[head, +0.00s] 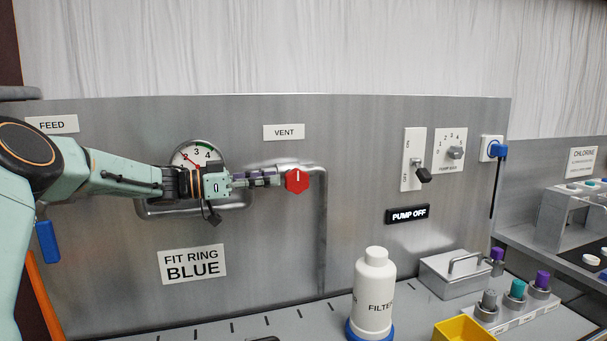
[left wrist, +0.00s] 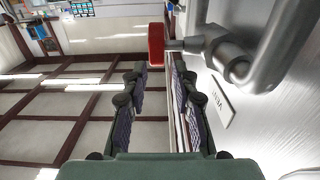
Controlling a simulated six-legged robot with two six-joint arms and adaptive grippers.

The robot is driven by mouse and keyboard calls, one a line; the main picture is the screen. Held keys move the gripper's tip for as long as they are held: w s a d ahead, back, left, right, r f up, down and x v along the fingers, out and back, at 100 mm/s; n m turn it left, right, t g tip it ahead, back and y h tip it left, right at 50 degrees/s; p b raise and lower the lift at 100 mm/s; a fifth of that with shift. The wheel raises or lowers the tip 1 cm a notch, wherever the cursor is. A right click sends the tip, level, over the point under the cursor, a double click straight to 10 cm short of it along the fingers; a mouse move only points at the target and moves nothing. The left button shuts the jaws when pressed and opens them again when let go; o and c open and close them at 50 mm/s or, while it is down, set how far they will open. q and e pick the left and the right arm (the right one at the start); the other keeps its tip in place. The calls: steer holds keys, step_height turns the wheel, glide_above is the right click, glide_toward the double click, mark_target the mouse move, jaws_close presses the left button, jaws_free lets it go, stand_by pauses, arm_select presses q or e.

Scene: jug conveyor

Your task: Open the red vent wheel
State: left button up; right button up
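The red vent wheel (head: 297,181) sits on the grey pipe below the VENT label, with a white mark on its face pointing up. It also shows edge-on in the left wrist view (left wrist: 156,45), just ahead of the fingertips. My left gripper (head: 277,178) reaches in from the left, level with the wheel. In the left wrist view its two fingers (left wrist: 157,72) stand apart with a gap between them and nothing held. The tips are close to the wheel; I cannot tell whether they touch it. My right gripper is not in view.
The vent pipe (head: 321,230) bends down the steel panel (head: 270,240). A round gauge (head: 196,156) is partly behind my left arm. A white filter bottle (head: 374,290), a metal box with a handle (head: 452,275) and a yellow bin (head: 463,331) stand on the bench at lower right.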

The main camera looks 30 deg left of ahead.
mark_target(286, 176)
arm_select(q)
steer(key=shift+w+d+r, duration=0.15)
steer(key=shift+w+d, duration=0.1)
steer(key=shift+d, duration=0.05)
steer(key=x, duration=0.6)
steer(key=shift+w+d, duration=0.2)
steer(key=shift+d, duration=0.1)
steer(key=shift+s+r, duration=0.1)
steer(key=shift+s, duration=0.15)
steer(key=shift+w, duration=0.2)
jaws_close()
